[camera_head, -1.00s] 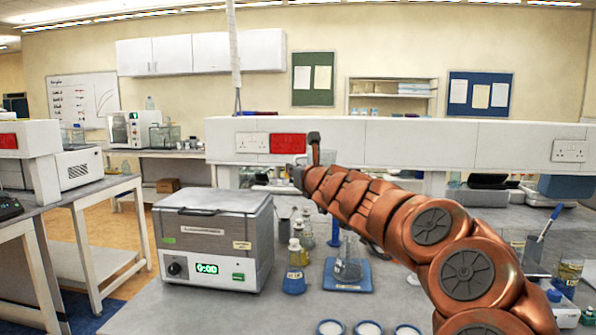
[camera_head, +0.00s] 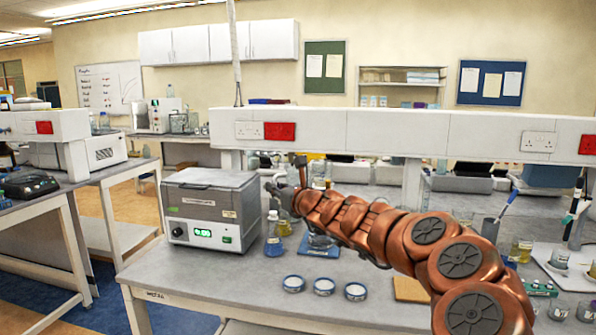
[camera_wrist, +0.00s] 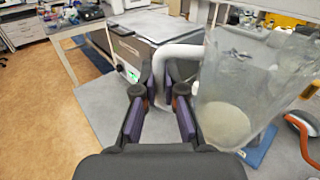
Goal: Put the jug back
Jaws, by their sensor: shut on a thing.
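The jug (camera_wrist: 235,95) is a large clear vessel with a pale handle (camera_wrist: 180,52) and pale contents at its bottom. It fills the right of the wrist view. My gripper (camera_wrist: 163,92) is shut on the jug's handle, with the jug body to the right of the fingers. The jug looks held above the bench and roughly upright. In the head view my gripper (camera_head: 280,198) is at the end of the copper arm, near the right side of the grey bath; I cannot clearly make out the jug there.
The grey lidded bath (camera_head: 210,212) with a green display stands on the bench (camera_head: 240,300). Beside it are a blue-based flask (camera_head: 273,240) and a blue plate (camera_head: 318,250). Three round dishes (camera_head: 323,286) lie near the front edge. The bench's front left corner is clear.

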